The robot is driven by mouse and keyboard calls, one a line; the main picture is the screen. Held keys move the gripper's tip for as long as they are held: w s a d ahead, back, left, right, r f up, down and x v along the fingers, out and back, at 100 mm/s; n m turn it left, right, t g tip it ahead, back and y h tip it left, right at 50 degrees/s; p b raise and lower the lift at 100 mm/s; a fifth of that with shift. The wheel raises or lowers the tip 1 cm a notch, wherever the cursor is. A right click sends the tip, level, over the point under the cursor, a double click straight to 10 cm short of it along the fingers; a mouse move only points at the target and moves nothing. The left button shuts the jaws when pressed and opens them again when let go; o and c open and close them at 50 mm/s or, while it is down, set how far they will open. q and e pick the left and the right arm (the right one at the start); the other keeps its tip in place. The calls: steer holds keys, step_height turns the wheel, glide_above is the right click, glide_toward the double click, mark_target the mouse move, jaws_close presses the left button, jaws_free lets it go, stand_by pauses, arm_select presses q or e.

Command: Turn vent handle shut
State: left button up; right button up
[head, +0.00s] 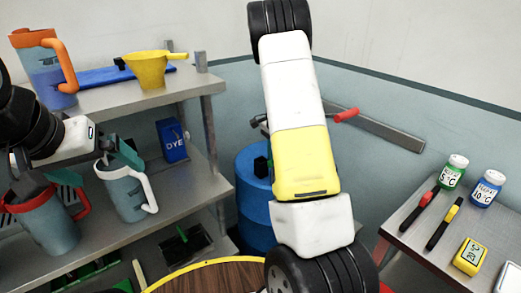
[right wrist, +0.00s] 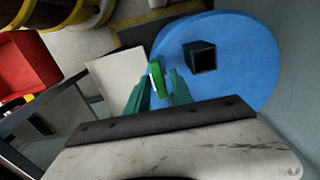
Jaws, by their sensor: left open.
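In the right wrist view a small bright green bar (right wrist: 157,79) shows between the teal fingers of my right gripper (right wrist: 160,82). The fingers stand apart; I cannot tell whether they touch the bar. In the head view my right arm hides that gripper. My left gripper (head: 96,166) is open over the shelf, near a white-handled pitcher (head: 122,197) and a red-handled pitcher (head: 48,228).
A blue drum (head: 253,208) with a black square piece on top stands behind my right arm; its top (right wrist: 240,60) fills the right of the wrist view. A side table (head: 405,222) holds bottles and tools.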

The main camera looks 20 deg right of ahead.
steer(key=shift+o, duration=0.3)
steer(key=shift+r, duration=3.9)
steer(key=s+a+r+n+t+y, duration=0.25)
steer(key=s+a+r+n, duration=0.55)
steer(key=s+r, duration=0.5)
steer(key=s+a+r+n+t, duration=0.2)
steer(key=s+a+n, duration=0.1)
steer(key=s, duration=0.4)
steer(key=s+a+r+n+t, duration=0.1)
steer(key=s+a+n, duration=0.3)
steer(key=s, duration=0.4)
steer(key=shift+s+a+r+t, duration=0.25)
steer(key=shift+r+t, duration=0.1)
steer(key=shift+r, duration=0.5)
